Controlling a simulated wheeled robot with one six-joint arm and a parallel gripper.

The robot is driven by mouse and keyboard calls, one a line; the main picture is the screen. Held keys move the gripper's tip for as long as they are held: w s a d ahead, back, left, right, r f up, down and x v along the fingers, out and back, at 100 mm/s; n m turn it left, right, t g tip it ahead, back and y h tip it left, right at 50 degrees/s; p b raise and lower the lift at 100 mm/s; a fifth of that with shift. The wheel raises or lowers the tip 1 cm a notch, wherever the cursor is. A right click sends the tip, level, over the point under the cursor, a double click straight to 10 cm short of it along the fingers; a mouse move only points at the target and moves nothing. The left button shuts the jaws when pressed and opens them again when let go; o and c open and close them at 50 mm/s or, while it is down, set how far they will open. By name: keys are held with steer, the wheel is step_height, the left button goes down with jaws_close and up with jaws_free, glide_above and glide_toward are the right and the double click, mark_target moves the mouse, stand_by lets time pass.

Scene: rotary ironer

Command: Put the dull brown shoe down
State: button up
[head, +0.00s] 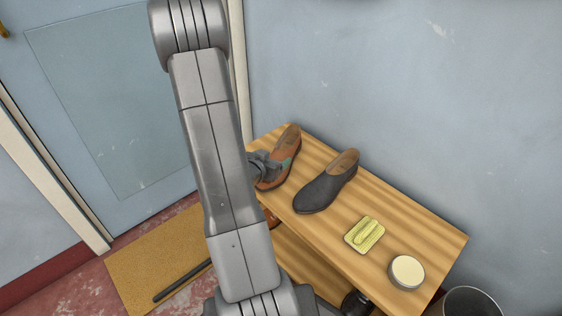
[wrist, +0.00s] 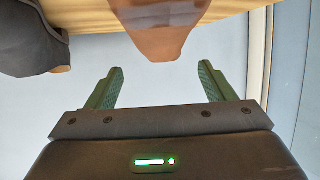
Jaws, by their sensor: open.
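The dull brown shoe (head: 291,139) rests on the wooden bench (head: 438,238), near its far left end. My gripper (head: 278,162) is beside the shoe and hides part of it in the head view. In the wrist view, the brown shoe (wrist: 160,30) shows at the top middle with its narrow end toward my gripper (wrist: 161,67). The two green fingers are spread apart, with nothing visible held between them. Whether a finger touches the shoe is unclear.
A dark grey shoe (head: 327,184) stands close by on the bench; it also shows in the wrist view (wrist: 30,40). A yellow-green dish (head: 364,235) and a round tin (head: 406,272) lie nearer the right end. A doormat (head: 150,262) and bin (head: 472,302) are on the floor.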

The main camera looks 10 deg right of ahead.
mark_target(278, 153)
steer(key=b+x, duration=0.2)
steer(key=x, duration=0.3)
steer(key=shift+w+a+f, duration=0.1)
steer(key=shift+w+d, duration=0.25)
steer(key=shift+w, duration=0.1)
